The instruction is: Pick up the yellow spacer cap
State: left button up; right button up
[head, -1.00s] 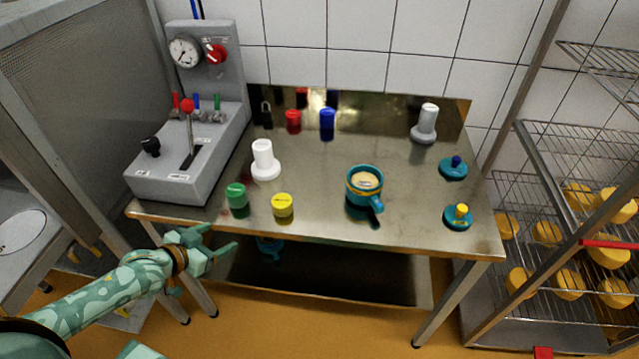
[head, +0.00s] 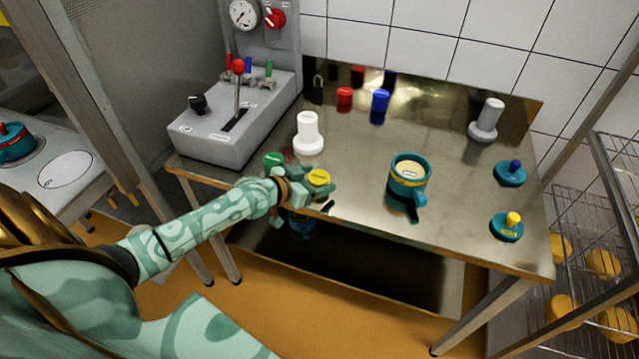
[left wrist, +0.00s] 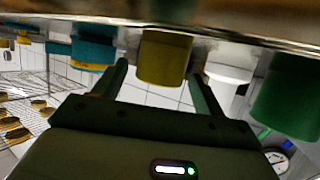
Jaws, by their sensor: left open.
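The yellow spacer cap (head: 319,177) stands near the front edge of the steel table. My left gripper (head: 318,189) has reached over that edge and is at the cap, partly hiding its lower part. In the left wrist view, which looks upside down, the yellow cap (left wrist: 164,58) sits between the two spread fingers of the left gripper (left wrist: 158,68). The gripper is open, and a gap shows beside the cap. I cannot tell whether either finger touches it. My right gripper is not in view.
A green cap (head: 273,159) stands close left of the gripper, with a white spindle-shaped piece (head: 309,134) behind. A teal cup (head: 408,178) stands to the right. Red (head: 344,97) and blue caps (head: 380,100) are at the back. A grey control box (head: 228,125) fills the left end.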

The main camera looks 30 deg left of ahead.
aim_at(315, 179)
pick_arm(q)
jog(key=x, duration=0.3)
jog(key=shift+w+f+b, duration=0.15)
jog(key=shift+f+b, duration=0.05)
jog(key=shift+b, duration=0.2)
jog(key=shift+r, duration=0.1)
jog(key=c, duration=1)
jog(key=shift+o, duration=0.2)
jog(key=shift+r, duration=0.1)
